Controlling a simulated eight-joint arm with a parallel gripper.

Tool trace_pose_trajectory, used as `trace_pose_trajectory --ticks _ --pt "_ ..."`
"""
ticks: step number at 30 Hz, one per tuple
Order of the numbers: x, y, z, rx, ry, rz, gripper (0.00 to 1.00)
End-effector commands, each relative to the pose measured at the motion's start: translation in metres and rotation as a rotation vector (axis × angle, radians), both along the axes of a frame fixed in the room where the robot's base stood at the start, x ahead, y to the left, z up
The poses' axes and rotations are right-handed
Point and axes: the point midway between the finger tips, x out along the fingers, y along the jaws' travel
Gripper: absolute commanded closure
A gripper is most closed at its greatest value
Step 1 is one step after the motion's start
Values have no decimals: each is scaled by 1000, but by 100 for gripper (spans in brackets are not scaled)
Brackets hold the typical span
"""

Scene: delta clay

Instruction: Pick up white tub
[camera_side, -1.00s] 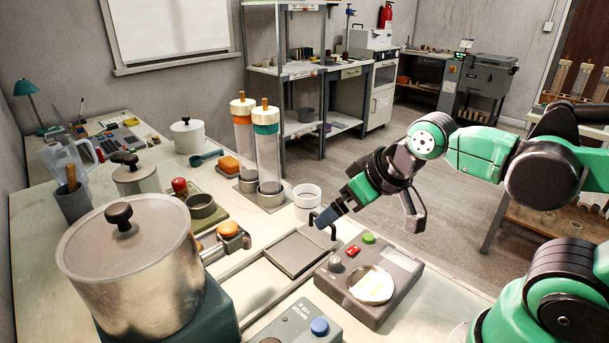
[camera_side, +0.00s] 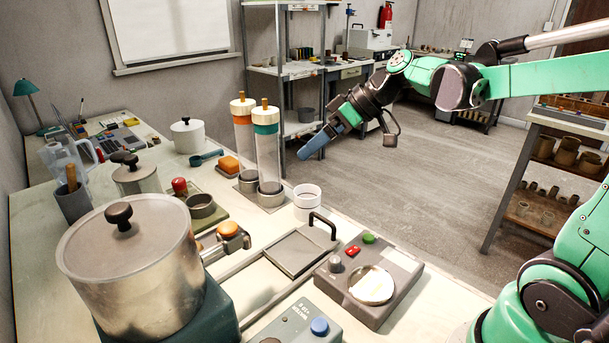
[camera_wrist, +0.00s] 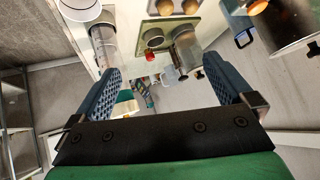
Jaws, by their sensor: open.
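The white tub (camera_side: 307,203) is a small, open, round container standing upright near the table's right edge, beside the two clear cylinders. In the wrist view the white tub (camera_wrist: 80,12) is cut off by the top edge, at upper left. My gripper (camera_side: 305,154) is above the tub and apart from it, tilted down to the left. In the wrist view my gripper (camera_wrist: 168,85) has its two blue ridged fingers wide apart with nothing between them.
Two tall clear cylinders with orange and teal collars (camera_side: 266,150) stand just left of the tub. A grey plate with a black handle (camera_side: 294,252) and a scale (camera_side: 400,273) lie in front. A large metal pot (camera_side: 130,262) stands at left. Open floor lies right of the table.

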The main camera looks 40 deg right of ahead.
Motion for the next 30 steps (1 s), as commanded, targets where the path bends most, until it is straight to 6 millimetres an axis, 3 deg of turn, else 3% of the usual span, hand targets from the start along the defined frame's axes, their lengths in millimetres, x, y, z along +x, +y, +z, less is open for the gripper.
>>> trace_pose_trajectory --ticks 3,8,12,17,24,30 --pt "26 -36 -2 54 -169 98 0" --pt "42 -90 -8 62 -488 213 0" --pt "42 -81 -75 65 -467 220 0" --pt "42 -80 -121 65 -465 220 0" --pt "44 -78 -145 64 -464 221 0" --pt "62 -61 -155 64 -463 223 0"
